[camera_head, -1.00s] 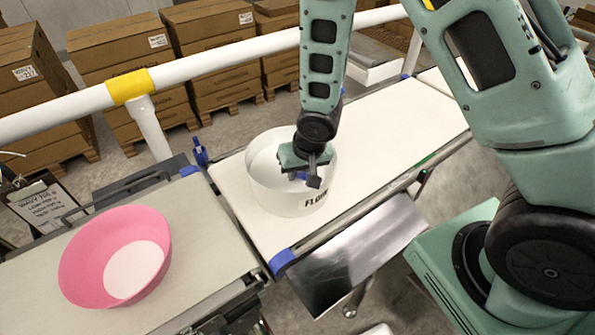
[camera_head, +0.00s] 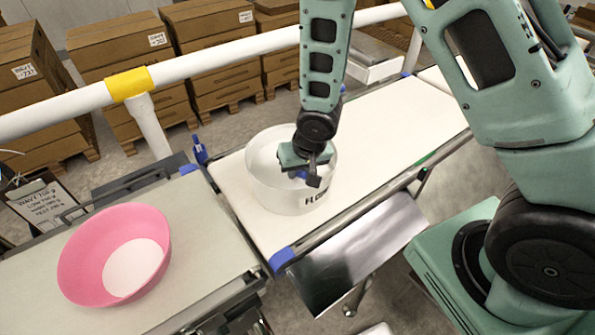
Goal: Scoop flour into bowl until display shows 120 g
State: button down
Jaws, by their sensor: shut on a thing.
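A pink bowl (camera_head: 85,252) stands on the grey belt at the left, with a round white patch of what looks like flour in its bottom. A white tub (camera_head: 290,198) marked with partly legible flour lettering stands on the white belt section. My gripper (camera_head: 316,178) is over the tub's mouth, pointing down, shut on a blue thing (camera_head: 297,174) that looks like a scoop handle. The scoop's lower part is hidden inside the tub or behind my gripper. No weight display can be read in this view.
A white rail (camera_head: 215,63) with a yellow sleeve runs behind the belts. Cartons (camera_head: 115,45) on pallets stand beyond it. A clipboard (camera_head: 40,203) is at the left edge. The white belt (camera_head: 400,118) right of the tub is clear.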

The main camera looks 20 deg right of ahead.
notch_tip(320, 180, up, 12)
jog(key=p, duration=1)
jog(key=shift+r, duration=0.2)
dwell(0.4)
jog(key=shift+a, duration=0.15)
dwell(0.6)
